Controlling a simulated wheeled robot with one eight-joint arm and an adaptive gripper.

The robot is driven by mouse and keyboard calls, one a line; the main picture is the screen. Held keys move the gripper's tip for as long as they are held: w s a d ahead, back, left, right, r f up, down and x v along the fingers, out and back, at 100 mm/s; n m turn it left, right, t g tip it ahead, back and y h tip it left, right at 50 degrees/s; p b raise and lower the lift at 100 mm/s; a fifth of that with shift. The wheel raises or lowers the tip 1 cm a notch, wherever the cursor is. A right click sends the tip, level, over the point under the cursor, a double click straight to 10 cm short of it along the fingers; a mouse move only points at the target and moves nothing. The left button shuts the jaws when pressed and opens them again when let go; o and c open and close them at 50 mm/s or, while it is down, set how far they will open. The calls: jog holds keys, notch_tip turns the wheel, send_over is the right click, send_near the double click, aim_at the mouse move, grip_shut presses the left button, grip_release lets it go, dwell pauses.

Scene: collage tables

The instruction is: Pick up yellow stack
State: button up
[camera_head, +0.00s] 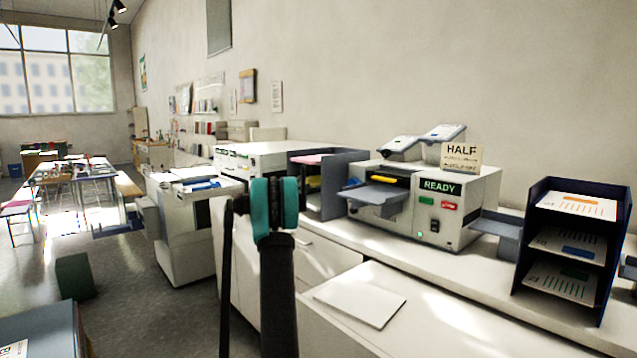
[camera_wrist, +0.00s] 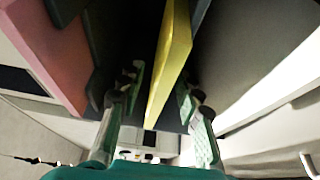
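The yellow stack (camera_wrist: 171,62) is a thin slab that stands on edge in the wrist view, between dark shelf panels. It also shows as a small yellow patch in the dark sorter (camera_head: 314,181) in the head view, below a pink stack (camera_head: 309,159). My gripper (camera_wrist: 160,84) is open, with one pale green finger on each side of the yellow stack's near end. A gap shows on the left finger's side; I cannot tell whether the right finger touches it. In the head view my teal and black arm hides the fingers.
The pink stack (camera_wrist: 45,55) lies left of my fingers in the wrist view, beyond a dark panel. A white machine marked READY (camera_head: 425,205) stands right of the sorter. A dark rack (camera_head: 613,275) with papers is farther right. A white sheet (camera_head: 360,294) lies on the counter.

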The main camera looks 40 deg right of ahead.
jog(key=shift+c, duration=0.2)
grip_shut()
jog(key=shift+r, duration=0.15)
